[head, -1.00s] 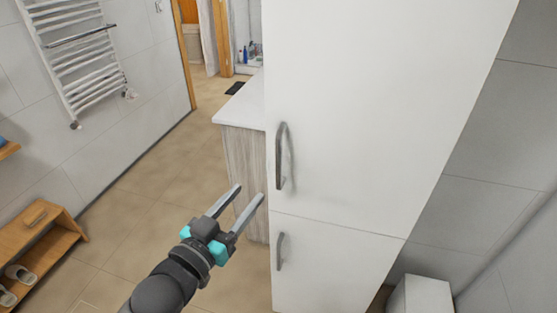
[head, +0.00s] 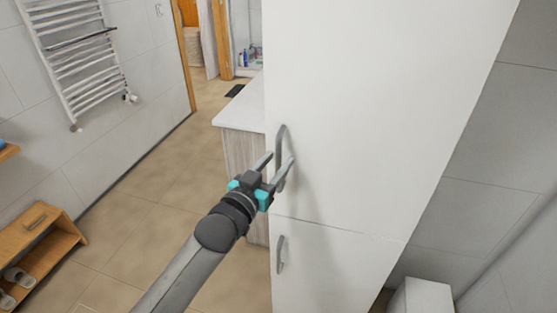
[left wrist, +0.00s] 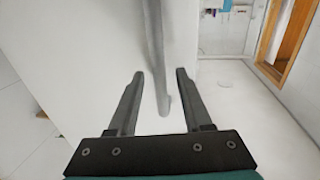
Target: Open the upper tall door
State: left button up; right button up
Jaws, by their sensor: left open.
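The upper tall door (head: 360,110) is a white cabinet door and looks shut. Its grey bar handle (head: 281,135) is upright near the door's left edge. My left gripper (head: 278,165) is open at the lower half of this handle, with its fingers on either side of it in the head view. In the left wrist view the handle (left wrist: 157,60) comes down between the two open fingers (left wrist: 160,75), and its lower end shows between them. I cannot tell whether a finger touches it. My right gripper is not in view.
A lower white door (head: 335,265) with its own grey handle (head: 280,253) is below. A counter (head: 240,105) stands to the left of the cabinet. A wooden shoe bench (head: 40,240) is at the far left. The floor (head: 140,210) between is clear.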

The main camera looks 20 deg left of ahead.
pick_arm(q)
jog(key=shift+w+d, duration=0.15)
jog(key=shift+w, duration=0.5)
grip_shut()
dwell(1.1)
